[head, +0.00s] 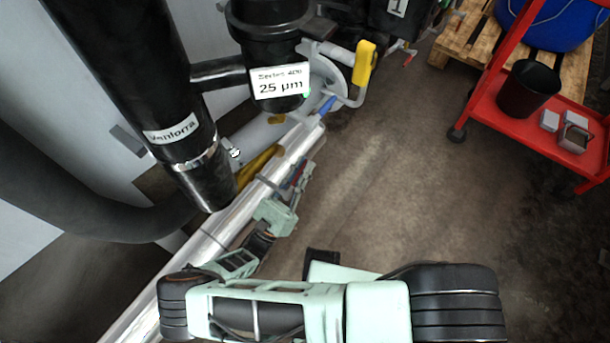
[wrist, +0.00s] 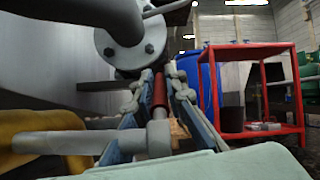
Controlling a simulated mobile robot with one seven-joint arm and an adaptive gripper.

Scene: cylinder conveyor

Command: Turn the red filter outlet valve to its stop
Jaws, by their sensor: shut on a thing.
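The red filter outlet valve's lever (wrist: 158,88) stands between the two fingers of my gripper (wrist: 160,80) in the wrist view. It rises from a grey pipe and valve stem (wrist: 158,135). My gripper is shut on the lever, with a finger on either side. In the head view my gripper (head: 298,178) lies along the shiny pipe, and only a sliver of red shows at its fingertips. The fingers hide most of the lever there, and I cannot tell its exact angle.
A yellow lever (head: 257,167) lies beside the pipe. The black filter housing (head: 270,30) with a "25 µm" label and another yellow handle (head: 363,62) stand beyond. A red cart (head: 500,98) is at the right. The floor between is clear.

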